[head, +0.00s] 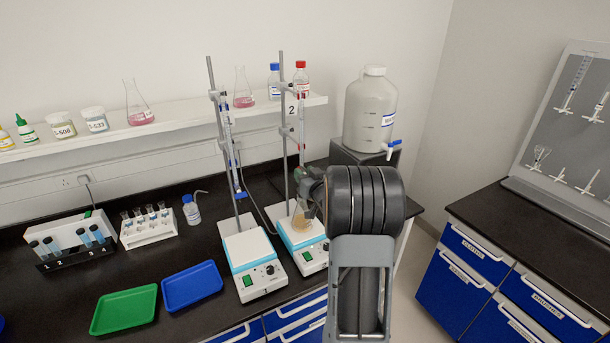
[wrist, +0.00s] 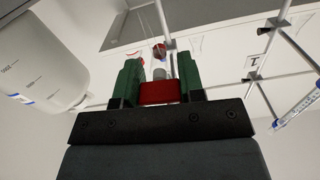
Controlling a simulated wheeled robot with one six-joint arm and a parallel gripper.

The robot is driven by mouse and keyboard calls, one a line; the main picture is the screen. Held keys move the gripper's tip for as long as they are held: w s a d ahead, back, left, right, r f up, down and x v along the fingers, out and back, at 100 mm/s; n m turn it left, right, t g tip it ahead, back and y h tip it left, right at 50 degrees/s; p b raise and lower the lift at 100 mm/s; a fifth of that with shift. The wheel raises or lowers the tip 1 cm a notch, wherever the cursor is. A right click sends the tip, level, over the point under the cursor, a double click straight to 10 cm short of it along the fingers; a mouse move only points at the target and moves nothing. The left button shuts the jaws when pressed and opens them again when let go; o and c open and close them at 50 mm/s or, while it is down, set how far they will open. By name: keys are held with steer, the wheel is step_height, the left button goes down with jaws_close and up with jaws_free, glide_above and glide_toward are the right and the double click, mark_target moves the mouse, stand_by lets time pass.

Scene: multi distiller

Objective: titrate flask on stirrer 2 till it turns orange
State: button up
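Stirrer 2 (head: 300,239) is the right-hand white and blue hotplate, below the "2" label. A flask (head: 302,218) with pale orange-tan liquid stands on it, partly hidden by my arm. The burette (head: 301,130) hangs on the stand (head: 282,110) above it; its lower end is hidden behind my gripper. My gripper (head: 304,186) is at the height of the burette's lower end, just above the flask. In the wrist view its green fingers (wrist: 159,88) are closed on either side of a red block (wrist: 160,93), which looks like the burette's stopcock handle.
Stirrer 1 (head: 252,260) stands left, with its own burette and blue stopcock (head: 240,194). A large carboy (head: 370,110) is behind right. Green (head: 125,310) and blue (head: 192,286) trays, a vial rack (head: 148,229) and a bottle (head: 191,211) lie further left.

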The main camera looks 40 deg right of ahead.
steer(key=c, duration=0.4)
steer(key=shift+f+b, duration=0.2)
steer(key=shift+b, duration=0.35)
steer(key=shift+n+b, duration=0.6)
steer(key=shift+b, duration=0.15)
steer(key=shift+r, duration=0.2)
steer(key=o, duration=0.9)
steer(key=shift+o, duration=0.2)
steer(key=s+a+b, duration=0.2)
steer(key=s, duration=1.1)
steer(key=shift+s+b, duration=0.3)
steer(key=shift+s, duration=0.05)
steer(key=shift+d, duration=0.1)
